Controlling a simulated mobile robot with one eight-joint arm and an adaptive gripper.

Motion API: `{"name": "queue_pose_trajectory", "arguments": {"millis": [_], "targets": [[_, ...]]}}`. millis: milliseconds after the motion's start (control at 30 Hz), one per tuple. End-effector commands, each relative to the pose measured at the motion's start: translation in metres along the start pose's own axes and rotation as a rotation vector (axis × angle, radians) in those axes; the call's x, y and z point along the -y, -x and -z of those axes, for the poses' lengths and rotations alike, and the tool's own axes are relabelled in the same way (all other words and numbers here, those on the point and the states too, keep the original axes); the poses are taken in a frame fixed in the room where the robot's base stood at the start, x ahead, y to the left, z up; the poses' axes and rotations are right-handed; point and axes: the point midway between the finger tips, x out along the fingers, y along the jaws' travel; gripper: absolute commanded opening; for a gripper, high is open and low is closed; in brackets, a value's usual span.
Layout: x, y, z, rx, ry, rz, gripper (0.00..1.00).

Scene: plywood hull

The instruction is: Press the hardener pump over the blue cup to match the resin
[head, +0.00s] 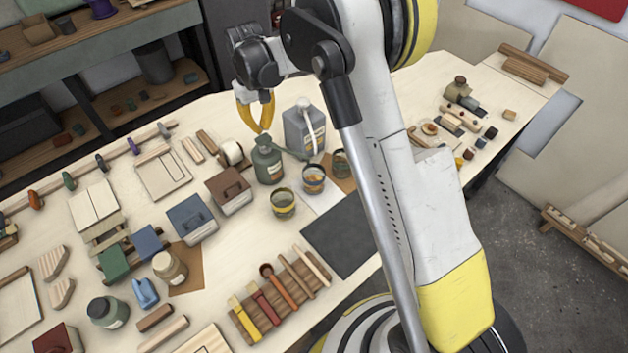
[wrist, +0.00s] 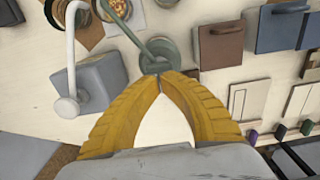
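My gripper (head: 258,131) has yellow fingers whose tips meet with nothing seen between them. The tips are just above the pump head of a grey-green bottle (head: 268,165); whether they touch it I cannot tell. In the wrist view the fingertips (wrist: 158,77) overlap the green pump head (wrist: 156,64). This smaller bottle seems to be the hardener, but its label is unreadable. Its spout reaches towards a cup with orange-brown contents (head: 313,180). A larger grey jug (head: 303,132) with a white pump stands behind. No cup looks clearly blue.
Another cup (head: 283,205) stands in front of the pump bottle, and a third cup (head: 340,164) is partly hidden by my arm. A tape roll (head: 232,153), a brown box (head: 229,190) and a blue-grey box (head: 192,218) stand to the left. A dark mat (head: 343,235) lies clear in front.

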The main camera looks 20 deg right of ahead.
Motion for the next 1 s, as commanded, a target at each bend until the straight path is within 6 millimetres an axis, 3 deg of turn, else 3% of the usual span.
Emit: {"name": "queue_pose_trajectory", "arguments": {"millis": [267, 800, 1000], "targets": [[0.000, 0.003, 0.000, 0.000, 0.000, 0.000, 0.00], [0.000, 0.058, 0.000, 0.000, 0.000, 0.000, 0.00], [0.000, 0.060, 0.000, 0.000, 0.000, 0.000, 0.00]]}}
